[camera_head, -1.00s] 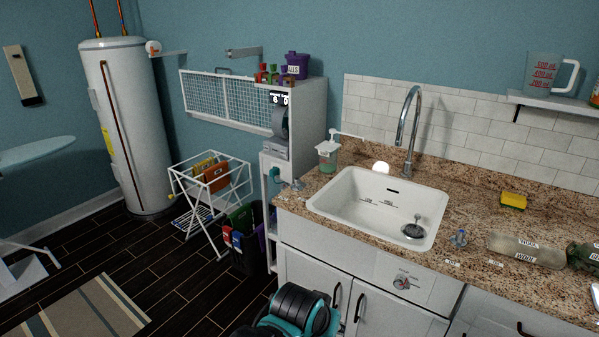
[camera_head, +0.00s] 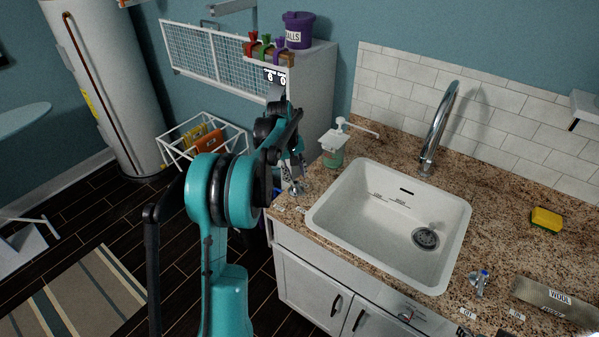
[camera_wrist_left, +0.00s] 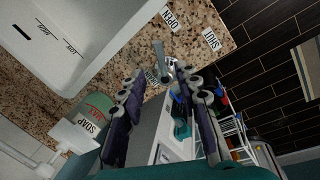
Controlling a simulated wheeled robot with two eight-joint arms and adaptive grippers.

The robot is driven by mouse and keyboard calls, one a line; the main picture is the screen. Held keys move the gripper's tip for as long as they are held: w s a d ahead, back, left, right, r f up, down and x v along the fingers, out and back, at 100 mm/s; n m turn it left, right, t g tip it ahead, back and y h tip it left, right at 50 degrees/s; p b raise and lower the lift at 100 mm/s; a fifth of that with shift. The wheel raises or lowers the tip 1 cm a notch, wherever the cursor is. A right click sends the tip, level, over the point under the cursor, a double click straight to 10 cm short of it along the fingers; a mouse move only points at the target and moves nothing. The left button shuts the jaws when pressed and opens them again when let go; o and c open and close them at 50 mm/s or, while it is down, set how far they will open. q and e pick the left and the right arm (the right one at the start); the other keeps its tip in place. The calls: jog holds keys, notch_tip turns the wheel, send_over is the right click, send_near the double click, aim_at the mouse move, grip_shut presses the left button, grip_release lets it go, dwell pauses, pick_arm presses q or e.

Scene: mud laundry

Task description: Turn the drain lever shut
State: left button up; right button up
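The drain lever (camera_head: 297,190) is a small metal lever on the counter left of the sink. In the left wrist view the lever (camera_wrist_left: 160,58) stands near the labels OPEN (camera_wrist_left: 170,21) and SHUT (camera_wrist_left: 211,40) and points nearer to OPEN. My left gripper (camera_head: 291,172) is over that corner of the counter. In the wrist view its two dark fingers (camera_wrist_left: 163,85) are spread, with the lever between or just beyond their tips; I cannot tell whether they touch it. The sink (camera_head: 345,205) is empty, with a round drain (camera_head: 426,238). My right gripper is not in view.
A soap dispenser (camera_head: 333,148) stands close behind my left gripper. The faucet (camera_head: 437,130) rises behind the sink. A blue-topped valve (camera_head: 480,284), a sponge (camera_head: 546,220) and a wool container (camera_head: 558,299) lie to the right. A drying rack (camera_head: 205,140) stands on the floor at left.

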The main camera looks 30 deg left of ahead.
aim_at(301, 190)
pick_arm(q)
jog(key=f, duration=0.2)
jog(key=f+b, duration=0.1)
jog(key=f, duration=0.2)
jog(key=w+d+f, duration=0.1)
jog(key=f, duration=0.1)
jog(key=shift+f+b, duration=0.15)
jog(key=shift+b, duration=0.25)
grip_shut()
